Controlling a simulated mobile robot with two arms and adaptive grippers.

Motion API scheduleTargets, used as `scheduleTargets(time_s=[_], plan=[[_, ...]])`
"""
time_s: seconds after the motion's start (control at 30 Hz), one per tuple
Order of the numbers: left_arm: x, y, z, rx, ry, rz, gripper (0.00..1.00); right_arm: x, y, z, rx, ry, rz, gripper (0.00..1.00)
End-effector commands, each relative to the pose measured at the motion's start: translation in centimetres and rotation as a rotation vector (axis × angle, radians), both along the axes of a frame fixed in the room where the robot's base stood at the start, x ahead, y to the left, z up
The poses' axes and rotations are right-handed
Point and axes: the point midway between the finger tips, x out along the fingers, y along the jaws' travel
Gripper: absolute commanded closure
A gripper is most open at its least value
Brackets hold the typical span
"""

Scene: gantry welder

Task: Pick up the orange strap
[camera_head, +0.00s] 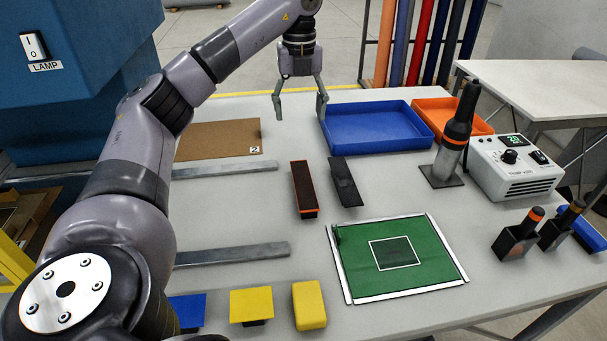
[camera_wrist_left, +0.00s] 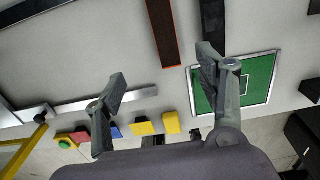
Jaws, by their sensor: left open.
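The orange strap (camera_head: 303,188) is a dark bar with orange edges, lying on the grey table left of a black bar (camera_head: 345,182). In the left wrist view the orange-edged strap (camera_wrist_left: 163,32) runs in from the top edge, its near end just ahead of the gap between my fingers. My left gripper (camera_head: 299,105) is open and empty, above the table and beyond the strap's far end in the head view. Its two spread fingers also show in the left wrist view (camera_wrist_left: 160,80). My right gripper is not in view.
A blue tray (camera_head: 375,144) and an orange tray (camera_head: 477,127) stand at the back. A green mat (camera_head: 350,248) lies in front. A dark tool on a stand (camera_head: 438,179) and a white control box (camera_head: 512,188) are at right. Metal strips (camera_head: 230,255) lie at left.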

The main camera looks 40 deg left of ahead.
Motion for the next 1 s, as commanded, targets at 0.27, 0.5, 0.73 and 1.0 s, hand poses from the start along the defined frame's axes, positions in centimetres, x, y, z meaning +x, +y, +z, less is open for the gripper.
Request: scheduleTargets(time_s=[0.27, 0.5, 0.73, 1.0], plan=[[0.0, 0.0, -3.2, -0.001, 0.001, -0.001, 0.35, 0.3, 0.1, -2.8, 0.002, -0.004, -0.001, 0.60], [-0.1, 0.0, -7.4, 0.002, 0.005, 0.000, 0.35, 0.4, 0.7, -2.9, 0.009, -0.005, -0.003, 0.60], [-0.1, 0.0, -12.1, 0.000, 0.004, 0.000, 0.35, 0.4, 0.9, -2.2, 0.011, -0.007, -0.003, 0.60], [0.1, -0.1, -14.7, 0.001, 0.001, 0.000, 0.35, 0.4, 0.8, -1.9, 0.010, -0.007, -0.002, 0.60]])
